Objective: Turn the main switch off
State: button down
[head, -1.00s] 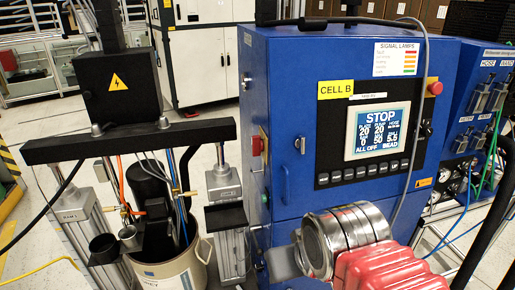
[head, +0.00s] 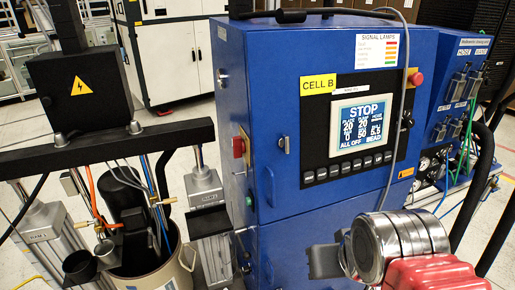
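The blue cabinet (head: 237,85) labelled CELL B stands in the middle of the head view. A red rotary switch (head: 239,146) on a pale plate sits on its narrow left side; it looks like the main switch, but its handle position is too small to read. The screen (head: 362,127) on the cabinet front reads STOP and ALL OFF. My arm shows at the lower right, with a metal cylinder and a red part. A grey block at its left end, probably my gripper (head: 325,261), is in front of the lower cabinet, right of and below the switch. Its fingers cannot be made out.
A red button (head: 415,78) is on the cabinet's upper right front. A green button (head: 249,201) is below the red switch. The drum pump's black crossbar (head: 110,148) and drum (head: 165,272) stand close on the left. Hoses hang at the right.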

aim_at(238, 144)
jog(key=z, duration=0.1)
jog(key=k, duration=1.2)
jog(key=u, duration=1.15)
jog(key=i, duration=1)
jog(key=u, duration=0.1)
